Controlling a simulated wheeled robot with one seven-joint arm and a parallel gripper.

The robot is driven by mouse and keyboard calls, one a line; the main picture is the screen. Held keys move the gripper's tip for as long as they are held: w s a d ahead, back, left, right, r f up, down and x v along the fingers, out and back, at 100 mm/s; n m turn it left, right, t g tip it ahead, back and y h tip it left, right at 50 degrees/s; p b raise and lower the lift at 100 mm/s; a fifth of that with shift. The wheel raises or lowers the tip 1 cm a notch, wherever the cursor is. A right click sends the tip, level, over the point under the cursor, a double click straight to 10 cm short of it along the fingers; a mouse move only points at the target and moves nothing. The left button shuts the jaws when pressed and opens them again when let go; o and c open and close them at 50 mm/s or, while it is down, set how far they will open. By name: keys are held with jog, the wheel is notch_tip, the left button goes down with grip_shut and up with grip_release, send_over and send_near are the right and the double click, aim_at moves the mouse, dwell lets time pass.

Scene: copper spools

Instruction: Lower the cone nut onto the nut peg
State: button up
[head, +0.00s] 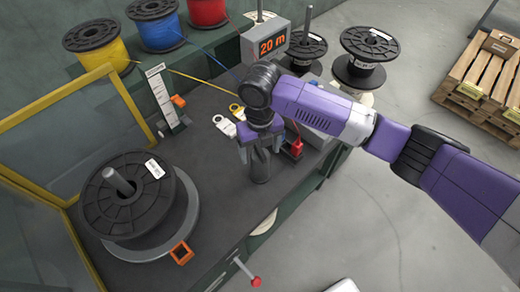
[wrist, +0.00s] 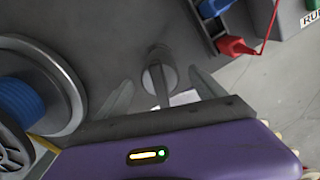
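My gripper (head: 259,150) points down over the dark bench, with its fingers spread apart. In the wrist view its two fingers (wrist: 161,92) stand on either side of a grey round piece with a slim rod rising from its middle. I take the round piece for the cone nut (wrist: 166,76) and the rod for the nut peg (wrist: 156,88). Gaps show between the piece and both fingers. In the head view a dark, stubby, upright body, apparently the cone nut (head: 260,168), stands just below the gripper. Its top is hidden by the fingers, and its seating is unclear.
A large black spool (head: 130,205) sits on a round plate at left, a steel spindle (head: 118,181) rising through it. A red tool (head: 297,149) and a "20 m" display (head: 268,45) stand behind. The bench front has a red-knobbed lever (head: 255,281).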

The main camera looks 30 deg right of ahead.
jog(key=shift+r+b, duration=0.4)
jog(key=shift+r, duration=3.5)
